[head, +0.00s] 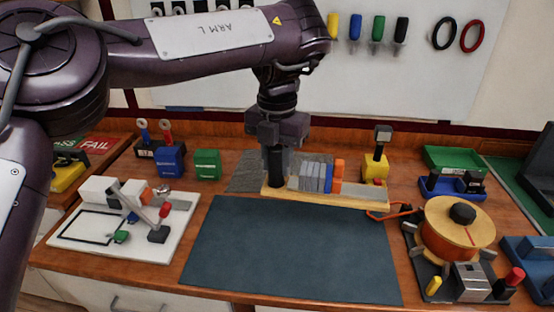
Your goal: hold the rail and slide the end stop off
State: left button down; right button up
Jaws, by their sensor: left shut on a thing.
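The rail assembly lies on a pale wooden base (371,202) behind the dark mat. It carries a row of grey blocks (311,177), then a blue block (329,178) and orange pieces (338,172) at the right end of the row. Which piece is the end stop is not clear, and the rail itself is mostly covered by the blocks. My left gripper (276,169) points down at the left end of the base, shut around a dark upright post there. It stands just left of the grey blocks. My right gripper is out of view.
The dark mat (290,250) in front is clear. A white board with small parts (110,250) is at left. Blue and green boxes (207,163) stand behind.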

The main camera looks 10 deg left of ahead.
aim_at(277, 189)
pick_arm(q)
jog(key=shift+f+b, duration=1.35)
jog(key=shift+f, duration=2.4)
jog(key=shift+f+b, duration=1.75)
jog(key=shift+f, duration=4.25)
jog(key=shift+p, duration=0.45)
jog(key=shift+f, duration=0.15)
